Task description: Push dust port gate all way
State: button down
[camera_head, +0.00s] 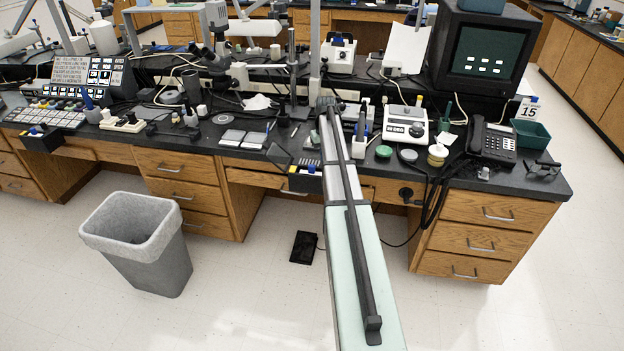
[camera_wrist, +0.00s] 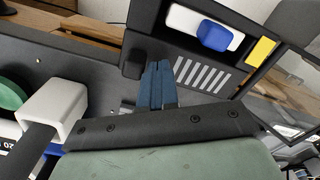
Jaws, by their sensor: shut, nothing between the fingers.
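A black box (camera_wrist: 190,62) at the desk edge has a blue knob (camera_wrist: 214,35) in a white slot, a yellow label and a row of pale slits. The knob looks like the dust port gate, but I cannot be sure. In the head view the box (camera_head: 304,182) shows at the front edge of the desk, just left of my arm. My gripper (camera_wrist: 158,84) is shut and empty, with its blue fingertips beside the slits, below and left of the knob. They appear apart from the knob. In the head view my arm hides the fingertips.
A clear tilted panel (camera_wrist: 290,75) stands right of the box. In the head view a similar black box (camera_head: 42,138) sits at the desk's left, and a grey bin (camera_head: 140,240) stands on the floor.

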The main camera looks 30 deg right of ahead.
jog(key=shift+w+a, duration=0.4)
jog(key=shift+w, duration=0.05)
jog(key=shift+r, duration=0.1)
notch_tip(320, 180, up, 7)
dwell(0.9)
dwell(0.4)
